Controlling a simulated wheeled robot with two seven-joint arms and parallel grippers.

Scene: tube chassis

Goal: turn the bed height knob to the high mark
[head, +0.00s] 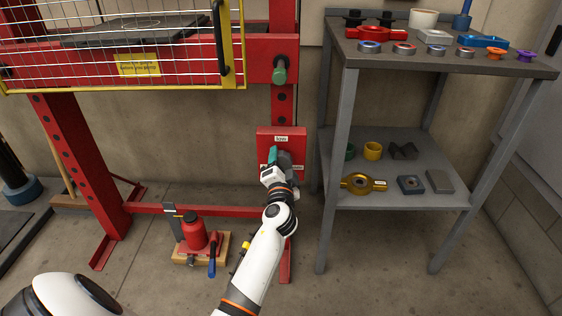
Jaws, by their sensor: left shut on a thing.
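A red control box (297,135) with a white label at its top is fixed to the red upright of the press frame. The label is too small to read for sure. My left gripper (278,158) is at the front of this box, shut on the bed height knob. The gripper covers most of the knob, so its pointer and the high mark cannot be made out. A teal part and a dark grey part show at the gripper's tip, in front of the box. My right gripper is not in view.
A grey shelf (400,196) with rings, blocks and a brass-coloured part stands close on the right.

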